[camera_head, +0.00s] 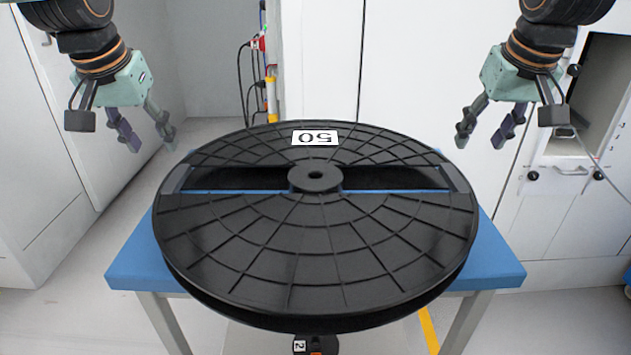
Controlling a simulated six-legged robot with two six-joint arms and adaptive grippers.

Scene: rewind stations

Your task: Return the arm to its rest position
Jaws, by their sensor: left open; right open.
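My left gripper (151,137) hangs at the upper left, its two fingers spread and empty. It is beyond the left edge of the big black reel and apart from it. My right gripper (484,138) hangs at the upper right, also open and empty, apart from the reel's right edge. Both arms come down from the top corners of the picture.
A large black reel (320,240) with a "50" label (314,138) lies flat on a blue table (497,264) and overhangs its front edge. White cabinets (420,60) stand behind. Red and black cables (258,50) hang at the back. Floor is free at the left.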

